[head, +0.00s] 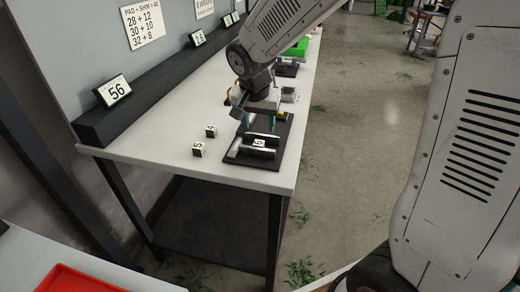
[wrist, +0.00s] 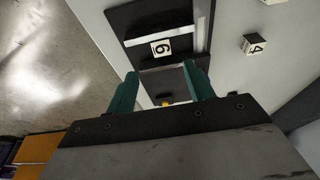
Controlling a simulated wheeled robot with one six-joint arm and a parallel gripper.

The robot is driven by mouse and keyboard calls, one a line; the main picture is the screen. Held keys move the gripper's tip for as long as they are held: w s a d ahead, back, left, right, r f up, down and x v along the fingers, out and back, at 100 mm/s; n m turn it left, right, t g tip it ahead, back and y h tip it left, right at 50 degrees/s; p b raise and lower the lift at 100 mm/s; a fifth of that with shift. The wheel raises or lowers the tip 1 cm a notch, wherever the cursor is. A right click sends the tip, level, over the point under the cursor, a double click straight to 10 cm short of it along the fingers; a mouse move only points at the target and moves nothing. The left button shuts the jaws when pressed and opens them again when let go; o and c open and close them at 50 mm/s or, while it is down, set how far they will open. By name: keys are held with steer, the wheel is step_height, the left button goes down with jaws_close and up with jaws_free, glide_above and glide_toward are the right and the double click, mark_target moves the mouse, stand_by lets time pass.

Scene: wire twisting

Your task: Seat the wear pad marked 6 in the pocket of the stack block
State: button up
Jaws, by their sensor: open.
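My gripper (head: 258,126) is open, just behind and above the pad. Its teal fingers (wrist: 163,72) stand apart in the wrist view with nothing between them, clear of the pad.
Pads marked 4 (head: 211,131) and 5 (head: 198,149) lie loose on the white table (head: 160,135), left of the plate. A dark ledge with a 56 sign (head: 115,91) runs along the wall. A green bin (head: 297,48) stands farther back. The table's near-left part is clear.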

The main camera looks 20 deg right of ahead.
mark_target(259, 143)
steer(key=x, duration=0.7)
steer(key=shift+s+a+f, duration=0.15)
steer(key=shift+a+f, duration=0.15)
steer(key=shift+c, duration=0.3)
jaws_close()
